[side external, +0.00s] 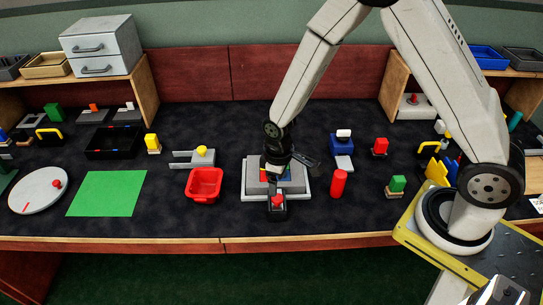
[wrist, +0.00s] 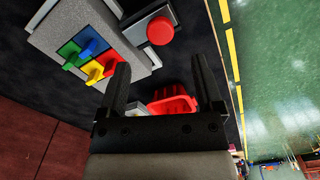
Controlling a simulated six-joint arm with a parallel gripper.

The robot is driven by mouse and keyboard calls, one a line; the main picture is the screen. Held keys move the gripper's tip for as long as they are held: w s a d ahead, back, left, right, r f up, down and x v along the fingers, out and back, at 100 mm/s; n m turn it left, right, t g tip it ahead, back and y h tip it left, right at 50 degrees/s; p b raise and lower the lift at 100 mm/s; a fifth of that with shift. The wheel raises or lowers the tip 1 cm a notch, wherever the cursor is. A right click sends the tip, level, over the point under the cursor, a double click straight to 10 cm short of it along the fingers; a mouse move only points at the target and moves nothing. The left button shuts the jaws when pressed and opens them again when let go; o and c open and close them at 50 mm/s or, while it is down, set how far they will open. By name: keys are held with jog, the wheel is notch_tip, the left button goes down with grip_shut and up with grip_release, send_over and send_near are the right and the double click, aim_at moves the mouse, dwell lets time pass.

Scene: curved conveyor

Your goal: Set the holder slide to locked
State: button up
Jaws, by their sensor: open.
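No part is clearly marked as the holder slide. A grey piece with two prongs and a yellow knob (side external: 202,150) lies behind the red bin, left of centre; I cannot tell whether it is the slide or its state. My gripper (side external: 279,174) is over the grey block (side external: 296,184) at the centre. In the wrist view my gripper (wrist: 160,62) is open and empty. That view shows the grey block (wrist: 105,15) with blue, green, yellow and red levers (wrist: 88,55), and a red button (wrist: 160,31) beside it. The arm hides part of the block.
A red bin (side external: 204,185) stands left of the block, and a red cylinder (side external: 338,183) right of it. A blue block (side external: 342,145) stands behind the cylinder. A green mat (side external: 107,193) and a white turntable (side external: 39,191) lie left. The table's front edge is close.

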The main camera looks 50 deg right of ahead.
aim_at(278, 197)
jog(key=shift+f, duration=3.2)
jog(key=shift+c, duration=0.2)
grip_shut()
